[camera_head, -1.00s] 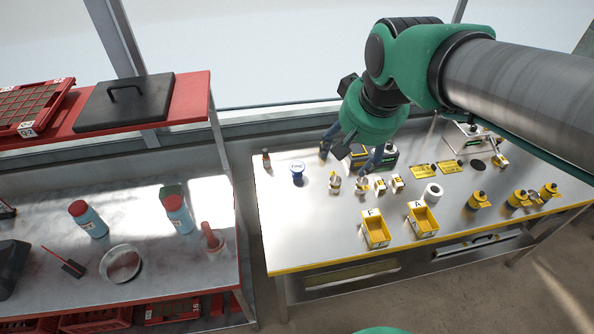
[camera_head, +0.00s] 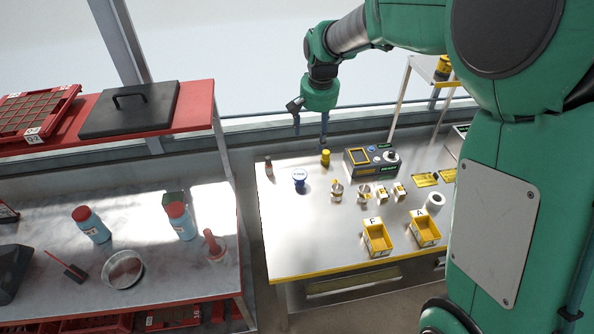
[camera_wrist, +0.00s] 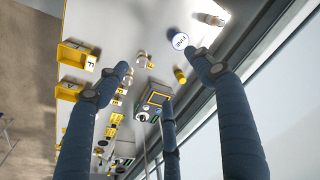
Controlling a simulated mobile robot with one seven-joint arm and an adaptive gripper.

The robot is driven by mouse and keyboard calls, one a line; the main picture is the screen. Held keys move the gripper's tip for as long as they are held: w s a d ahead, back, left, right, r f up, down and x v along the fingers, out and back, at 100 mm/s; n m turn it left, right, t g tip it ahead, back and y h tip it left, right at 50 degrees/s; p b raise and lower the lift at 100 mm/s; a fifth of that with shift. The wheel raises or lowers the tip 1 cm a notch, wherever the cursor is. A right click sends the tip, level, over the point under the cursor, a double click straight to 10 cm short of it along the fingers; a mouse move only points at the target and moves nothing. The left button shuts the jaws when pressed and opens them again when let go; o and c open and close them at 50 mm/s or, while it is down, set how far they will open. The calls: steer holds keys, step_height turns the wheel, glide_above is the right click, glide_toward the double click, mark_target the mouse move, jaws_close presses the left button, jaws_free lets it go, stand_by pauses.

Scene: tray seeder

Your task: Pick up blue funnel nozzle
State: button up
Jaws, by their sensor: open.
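The blue funnel nozzle (camera_head: 299,178), with a white top marked with a word, stands upright on the steel table near its back left. In the wrist view its white round top (camera_wrist: 180,41) shows just beyond the tip of the right-hand finger. My gripper (camera_head: 311,128) is above the back edge of the table, up and slightly right of the nozzle, apart from it. In the wrist view my gripper (camera_wrist: 165,85) has its dark blue fingers spread wide with nothing between them.
A small yellow-capped bottle (camera_head: 325,158) and a brown bottle (camera_head: 268,167) stand near the nozzle. A dark control box (camera_head: 371,160), several small metal pieces and yellow bins (camera_head: 377,238) are to the right. The table's front left is clear. A window frame runs behind.

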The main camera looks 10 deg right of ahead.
steer(key=w+a+f+m+g, duration=0.1)
steer(key=w+f, duration=0.8)
steer(key=f, duration=0.2)
steer(key=m+g, duration=0.1)
glide_above(299, 174)
step_height(299, 174, down, 11)
steer(key=shift+s, duration=0.3)
steer(key=shift+f, duration=4.2)
steer(key=shift+w+d+f+b, duration=0.1)
steer(key=shift+f+b, duration=0.1)
steer(key=shift+f, duration=0.65)
steer(key=shift+w+a+f+b, duration=0.1)
steer(key=shift+f+b, duration=0.15)
steer(key=shift+f, duration=0.65)
steer(key=shift+w+d+f+b, duration=0.1)
steer(key=shift+f+b, duration=0.1)
steer(key=shift+f, duration=0.65)
steer(key=c, duration=1.2)
